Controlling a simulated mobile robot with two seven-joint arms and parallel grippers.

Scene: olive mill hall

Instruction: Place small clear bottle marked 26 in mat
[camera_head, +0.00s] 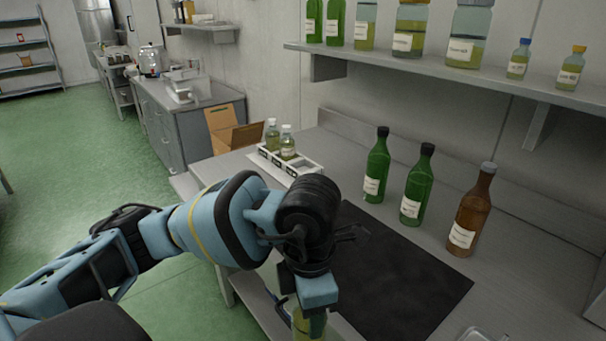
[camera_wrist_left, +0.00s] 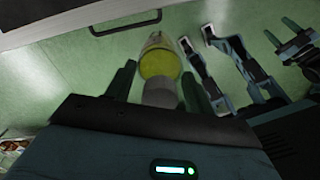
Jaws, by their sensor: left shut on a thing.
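My left gripper (camera_head: 312,300) is shut on a small clear bottle (camera_head: 309,324) with yellow-green liquid, low at the table's front edge. In the left wrist view the bottle (camera_wrist_left: 159,64) sits between the two dark fingers, its grey cap toward the palm. Its label number cannot be read. The dark mat (camera_head: 405,275) lies flat on the table, to the right of the gripper and partly hidden by my arm; its visible part is bare. My right gripper (camera_wrist_left: 275,26) shows at the right edge of the left wrist view, its fingers apart and empty.
Two green bottles (camera_head: 377,170) (camera_head: 416,188) and a brown bottle (camera_head: 470,215) stand behind the mat. A white rack (camera_head: 312,163) with small bottles stands at the back left. A wall shelf (camera_head: 440,68) holds several bottles. A metal tray (camera_head: 474,335) sits at the bottom edge.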

